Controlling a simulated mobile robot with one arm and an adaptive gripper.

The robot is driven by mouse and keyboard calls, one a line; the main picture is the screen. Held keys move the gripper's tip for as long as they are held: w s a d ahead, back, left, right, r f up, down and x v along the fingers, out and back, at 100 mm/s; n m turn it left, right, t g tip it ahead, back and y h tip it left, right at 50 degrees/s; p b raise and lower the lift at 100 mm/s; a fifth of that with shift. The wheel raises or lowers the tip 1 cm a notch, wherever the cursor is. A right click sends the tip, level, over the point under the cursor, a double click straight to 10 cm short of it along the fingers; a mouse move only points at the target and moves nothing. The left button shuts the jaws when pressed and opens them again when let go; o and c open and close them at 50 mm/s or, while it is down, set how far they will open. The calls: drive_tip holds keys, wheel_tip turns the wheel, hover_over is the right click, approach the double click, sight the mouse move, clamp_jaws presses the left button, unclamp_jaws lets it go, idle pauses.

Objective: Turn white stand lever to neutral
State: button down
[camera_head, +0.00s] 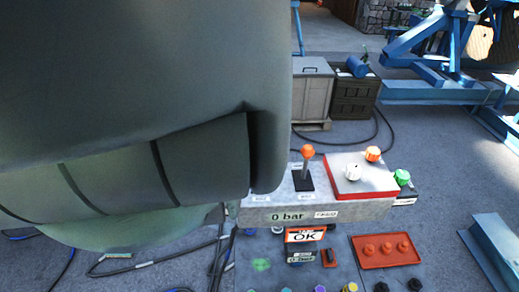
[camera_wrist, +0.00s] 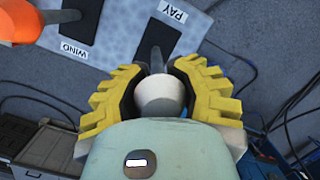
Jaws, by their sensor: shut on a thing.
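In the wrist view, the white lever knob (camera_wrist: 160,97) sits between the yellow ridged fingers of my gripper (camera_wrist: 160,80), which are closed around it. Its grey shaft (camera_wrist: 157,57) runs to a black slot plate (camera_wrist: 168,38) on the grey panel. The head view does not show this lever or my gripper; my large grey-green arm covers the left side.
An orange-knobbed lever (camera_head: 308,152) stands on the console (camera_head: 290,213) just right of my arm; its knob also shows in the wrist view (camera_wrist: 22,24). A red-edged box (camera_head: 368,188) with white and orange knobs is farther right. Crates (camera_head: 313,90) stand behind.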

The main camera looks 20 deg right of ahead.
drive_tip(key=shift+w+a+r, duration=0.15)
drive_tip(key=shift+a, duration=0.05)
drive_tip(key=c, duration=1)
unclamp_jaws()
drive_tip(key=shift+c, duration=0.2)
drive_tip(key=o, duration=0.6)
drive_tip(key=shift+d, duration=0.1)
drive_tip(key=r, duration=0.4)
drive_tip(key=w+r, duration=0.1)
drive_tip(key=r, duration=0.3)
drive_tip(key=w+r, duration=0.1)
drive_tip(key=r, duration=0.2)
drive_tip(key=shift+r, duration=0.4)
drive_tip(key=shift+w, duration=0.1)
